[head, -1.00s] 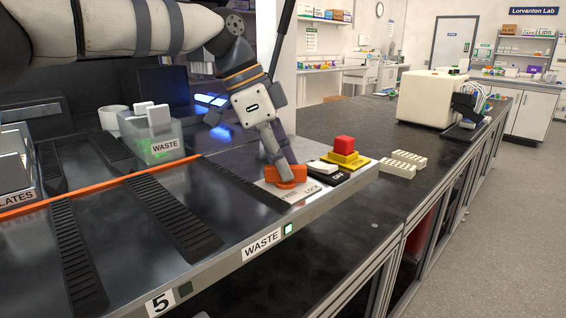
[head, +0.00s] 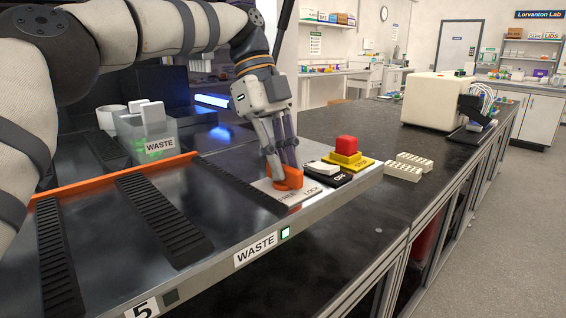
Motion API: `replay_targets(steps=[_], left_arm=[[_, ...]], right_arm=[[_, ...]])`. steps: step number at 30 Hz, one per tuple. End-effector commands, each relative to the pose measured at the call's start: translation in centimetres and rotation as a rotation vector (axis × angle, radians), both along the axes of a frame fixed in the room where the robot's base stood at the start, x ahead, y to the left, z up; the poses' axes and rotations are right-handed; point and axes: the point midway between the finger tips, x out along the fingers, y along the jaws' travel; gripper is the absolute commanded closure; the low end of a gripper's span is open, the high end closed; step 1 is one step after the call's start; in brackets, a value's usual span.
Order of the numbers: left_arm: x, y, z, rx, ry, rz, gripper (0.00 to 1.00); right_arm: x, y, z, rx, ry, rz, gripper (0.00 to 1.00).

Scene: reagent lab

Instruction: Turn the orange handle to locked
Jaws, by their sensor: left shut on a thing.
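The orange handle (head: 288,180) sits on a pale plate (head: 300,194) near the right end of the machine deck. The plate carries the words FREE at its left and LOCK at its right. My left gripper (head: 284,172) reaches down from above and is shut on the handle, hiding part of it. The handle looks short from here, and I cannot tell exactly which word it points to. My right gripper is out of view.
Right of the plate are a black rocker switch (head: 329,173) and a red button on a yellow base (head: 345,150). White racks (head: 408,166) lie on the dark bench beyond. A clear WASTE bin (head: 150,138) stands on the left of the deck.

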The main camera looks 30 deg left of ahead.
Motion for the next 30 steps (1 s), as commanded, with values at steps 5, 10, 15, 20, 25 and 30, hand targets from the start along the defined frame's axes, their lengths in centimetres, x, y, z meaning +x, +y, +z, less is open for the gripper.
replay_targets(steps=[5, 10, 15, 20, 25, 30], left_arm=[[0.06, 0.02, -0.10, 0.001, 0.001, -0.039, 1.00], [0.03, 0.04, -0.05, 0.002, 0.001, -0.055, 1.00], [0.02, 0.03, -0.04, 0.002, 0.000, -0.058, 1.00], [0.02, 0.02, -0.04, 0.002, 0.001, -0.057, 1.00], [0.02, 0.02, -0.04, 0.001, 0.001, -0.057, 0.67], [0.03, 0.01, -0.03, 0.001, 0.000, -0.056, 0.67]], right_arm=[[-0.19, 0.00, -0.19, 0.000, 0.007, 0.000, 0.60], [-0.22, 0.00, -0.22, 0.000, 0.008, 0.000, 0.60], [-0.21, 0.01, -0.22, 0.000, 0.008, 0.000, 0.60], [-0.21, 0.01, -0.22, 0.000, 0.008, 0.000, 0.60], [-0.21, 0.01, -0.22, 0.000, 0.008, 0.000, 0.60], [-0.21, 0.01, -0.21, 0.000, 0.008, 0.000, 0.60]])
